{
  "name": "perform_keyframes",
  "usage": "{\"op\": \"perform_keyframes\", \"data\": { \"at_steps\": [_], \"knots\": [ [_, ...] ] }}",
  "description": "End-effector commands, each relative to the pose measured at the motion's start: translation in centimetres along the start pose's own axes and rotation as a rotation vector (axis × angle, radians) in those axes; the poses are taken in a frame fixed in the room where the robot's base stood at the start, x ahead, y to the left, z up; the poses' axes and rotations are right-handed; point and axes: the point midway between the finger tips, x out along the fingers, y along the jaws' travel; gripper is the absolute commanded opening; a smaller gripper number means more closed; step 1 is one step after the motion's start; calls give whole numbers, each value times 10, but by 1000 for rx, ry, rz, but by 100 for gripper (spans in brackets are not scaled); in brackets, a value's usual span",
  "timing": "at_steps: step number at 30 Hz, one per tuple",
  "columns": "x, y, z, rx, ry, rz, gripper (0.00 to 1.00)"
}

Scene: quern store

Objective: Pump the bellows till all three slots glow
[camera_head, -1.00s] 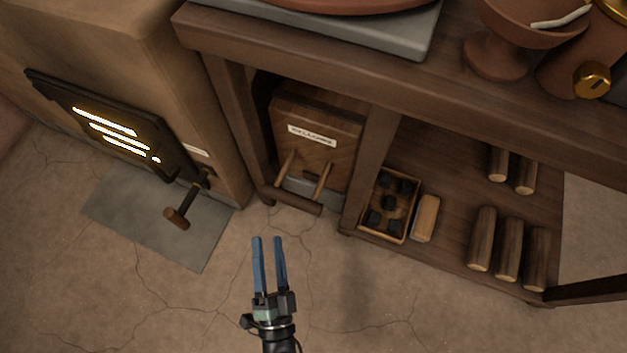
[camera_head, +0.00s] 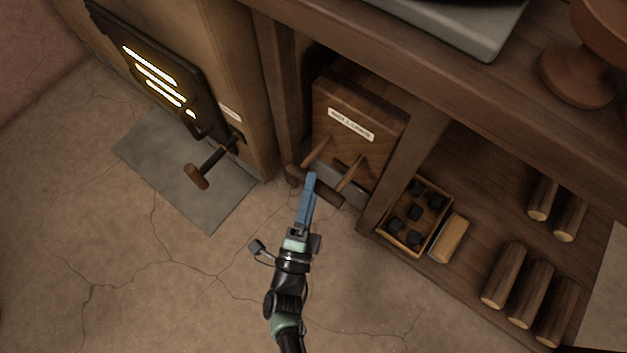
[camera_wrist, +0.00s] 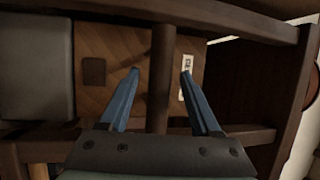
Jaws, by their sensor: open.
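The bellows (camera_head: 352,150) is a wooden box with a white label, standing in the bay under the bench. Its handle, a dark crossbar (camera_head: 325,192) on two rods, sticks out low at the front. My gripper (camera_head: 311,177) is open at this crossbar, and its fingers overlap in the head view. In the wrist view the crossbar (camera_wrist: 162,75) runs between the parted blue fingers (camera_wrist: 159,72), with gaps on both sides; how deep it sits is unclear. The dark stove door (camera_head: 170,85) at left shows three bright yellow-white slots (camera_head: 158,83) and a small bright spot below.
A lever with a wooden grip (camera_head: 197,177) juts from the stove over a grey floor plate (camera_head: 150,150). A tray of dark lumps (camera_head: 383,237), a tan block (camera_head: 448,238) and several logs (camera_head: 530,293) lie on the shelf at right. Bench posts flank the bellows.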

Motion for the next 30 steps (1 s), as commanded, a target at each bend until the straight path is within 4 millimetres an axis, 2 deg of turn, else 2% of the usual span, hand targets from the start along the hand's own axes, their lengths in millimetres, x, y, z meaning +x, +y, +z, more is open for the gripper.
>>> {"op": "perform_keyframes", "data": {
  "at_steps": [6,14,25,30],
  "knots": [
    [16,0,0,0,0,-1,64],
    [17,0,0,0,0,0,64],
    [16,0,0,-1,0,0,0],
    [16,0,0,-1,1,0,0]
  ]
}}
